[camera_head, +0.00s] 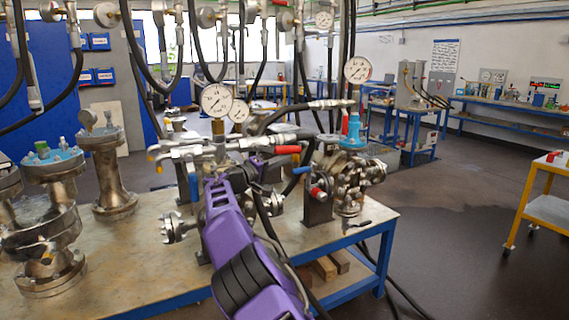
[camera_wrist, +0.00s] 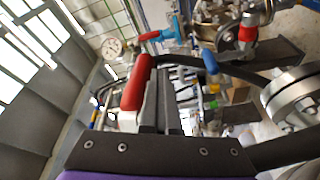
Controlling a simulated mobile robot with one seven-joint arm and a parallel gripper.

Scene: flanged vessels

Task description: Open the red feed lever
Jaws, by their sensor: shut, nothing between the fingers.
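A lever with a red grip (camera_head: 288,150) sticks out to the right from the metal valve pipework in the middle of the bench. In the wrist view, a red lever grip (camera_wrist: 138,84) appears large and close, just left of my fingers. My gripper (camera_wrist: 166,82) is shut and empty, its narrow fingers side by side. The fingers overlap the lever's lower part in the picture; I cannot tell whether they touch it. In the head view my purple arm reaches up to this pipework, and the fingertips are hard to make out.
A blue-gripped lever (camera_head: 301,170) and a red-ended fitting (camera_head: 317,192) sit just right of the red lever. Pressure gauges (camera_head: 216,99) and black hoses crowd above. Flanged vessels (camera_head: 108,170) stand on the bench at left. A yellow trolley (camera_head: 548,205) stands at right beyond open floor.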

